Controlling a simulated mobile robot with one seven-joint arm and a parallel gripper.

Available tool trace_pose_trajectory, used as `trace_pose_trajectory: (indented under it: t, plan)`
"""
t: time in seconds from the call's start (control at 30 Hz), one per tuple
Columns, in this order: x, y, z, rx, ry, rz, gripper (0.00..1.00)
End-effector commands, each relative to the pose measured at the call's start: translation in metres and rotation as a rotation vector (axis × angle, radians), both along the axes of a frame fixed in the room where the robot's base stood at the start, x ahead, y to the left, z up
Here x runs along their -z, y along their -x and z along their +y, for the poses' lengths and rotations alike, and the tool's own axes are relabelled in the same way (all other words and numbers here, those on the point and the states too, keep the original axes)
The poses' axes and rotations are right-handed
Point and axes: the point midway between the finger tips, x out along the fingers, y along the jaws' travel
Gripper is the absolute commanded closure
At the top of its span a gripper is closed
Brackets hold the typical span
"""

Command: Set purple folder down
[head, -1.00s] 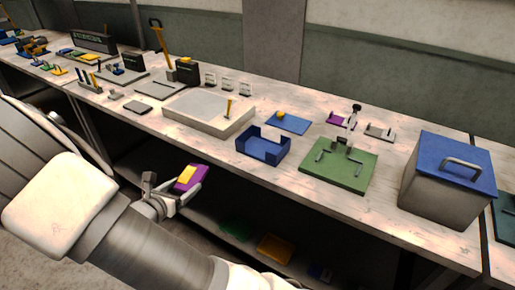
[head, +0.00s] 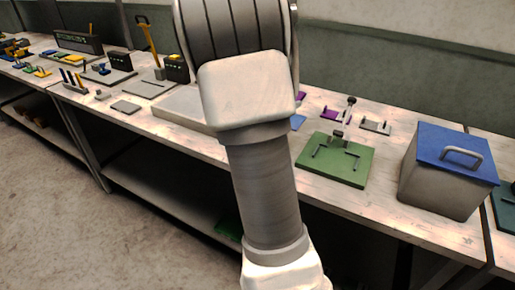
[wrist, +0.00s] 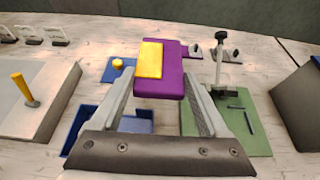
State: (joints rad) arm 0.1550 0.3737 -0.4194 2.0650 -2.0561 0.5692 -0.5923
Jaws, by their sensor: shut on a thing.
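The purple folder (wrist: 160,86) with a yellow block (wrist: 149,59) on it is held between the fingertips of my gripper (wrist: 158,84) in the wrist view. It appears above the worktop, over the area of the blue plate, blue tray and green board. In the head view my arm hides the gripper and most of the folder. A small purple edge (head: 301,96) to the right of my arm looks like part of it.
A blue plate (wrist: 108,77) with a yellow knob and a blue open tray (wrist: 85,124) lie below left. A green board (head: 351,170) with an upright stand is at right. A grey bin with blue lid (head: 440,184) stands further right. A grey slab (wrist: 50,105) is left.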

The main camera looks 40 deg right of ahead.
Motion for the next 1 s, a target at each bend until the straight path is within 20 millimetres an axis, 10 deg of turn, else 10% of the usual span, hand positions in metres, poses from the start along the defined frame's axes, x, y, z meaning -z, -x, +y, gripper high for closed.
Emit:
trace_pose_trajectory:
  t: [0.17,0.63,1.0]
  plan:
    - [0.002,0.000,0.001,0.003,-0.001,0.003,0.89]
    - [0.059,-0.048,0.083,0.004,-0.001,0.001,0.89]
    - [0.098,-0.053,0.091,0.007,0.000,0.004,0.89]
